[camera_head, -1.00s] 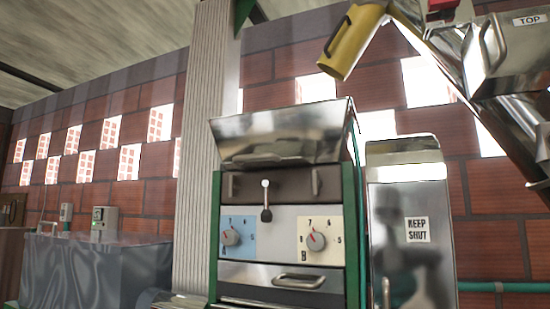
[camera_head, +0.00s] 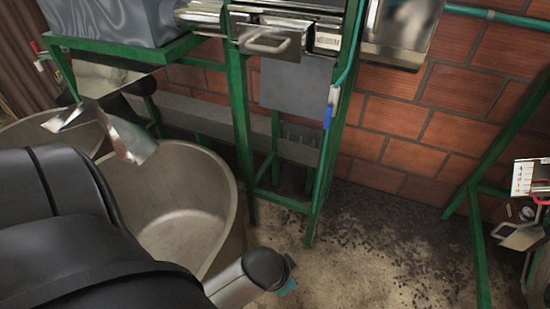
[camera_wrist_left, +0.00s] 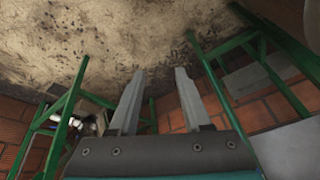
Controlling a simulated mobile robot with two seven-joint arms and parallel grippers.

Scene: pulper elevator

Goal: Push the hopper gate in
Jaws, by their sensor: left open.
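The hopper of the green-framed machine is above the top edge of the head view, so it is hidden now. A metal front with a bar handle (camera_head: 265,42) shows at the top of the head view; I cannot tell whether it is the hopper gate. My left arm reaches in from the lower left of the head view, low and well below that handle, and its gripper fingers are not clear there. In the left wrist view my left gripper (camera_wrist_left: 160,72) is open, with two bare fingers apart and nothing between them, pointing toward the dirt-strewn floor. My right gripper is not in view.
A large round tub (camera_head: 185,195) stands beside my left arm, with a bent metal chute (camera_head: 128,140) above it. Green frame legs (camera_head: 241,125) carry the machine. Another green frame (camera_head: 478,240) stands at the right. The floor between is open, against a brick wall.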

